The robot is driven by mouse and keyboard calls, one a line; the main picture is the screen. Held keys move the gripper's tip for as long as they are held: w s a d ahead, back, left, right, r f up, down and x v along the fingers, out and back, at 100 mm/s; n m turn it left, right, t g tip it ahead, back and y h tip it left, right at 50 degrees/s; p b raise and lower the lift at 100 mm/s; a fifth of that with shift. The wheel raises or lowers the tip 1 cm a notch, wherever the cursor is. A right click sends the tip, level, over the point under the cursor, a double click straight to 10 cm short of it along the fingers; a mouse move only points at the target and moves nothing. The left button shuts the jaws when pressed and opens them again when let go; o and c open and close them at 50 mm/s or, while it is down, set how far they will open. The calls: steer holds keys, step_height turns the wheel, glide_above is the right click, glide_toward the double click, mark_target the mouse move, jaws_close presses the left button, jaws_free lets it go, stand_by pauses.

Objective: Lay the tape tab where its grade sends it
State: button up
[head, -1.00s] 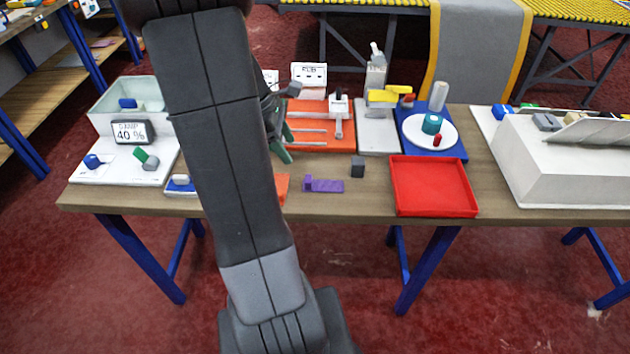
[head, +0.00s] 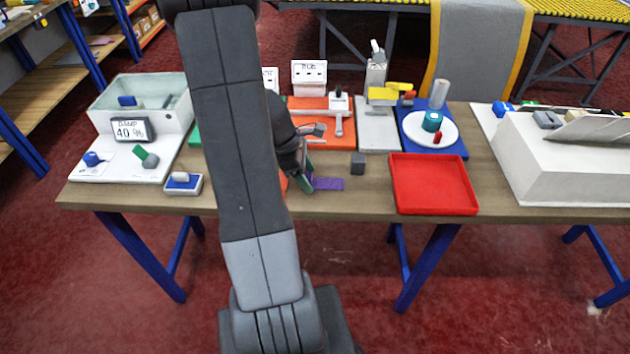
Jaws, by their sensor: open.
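A flat purple piece (head: 329,184), which looks like the tape tab, lies on the wooden table near its front edge; its left end is hidden by my gripper. My gripper (head: 305,183) has green fingers pointing down at that left end. It is open; I cannot tell whether the fingers touch the piece. A display reading DAMP 40 % (head: 130,129) stands at the left. An empty red tray (head: 433,184) lies right of the piece. An orange board (head: 360,138) with a metal fixture lies behind, with white cards (head: 309,72) at its back.
A blue and white pad (head: 183,183) lies left of my arm. A blue board (head: 452,147) with a white plate and a large white housing (head: 565,165) stand at the right.

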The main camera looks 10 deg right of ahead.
steer(key=c, duration=1.1)
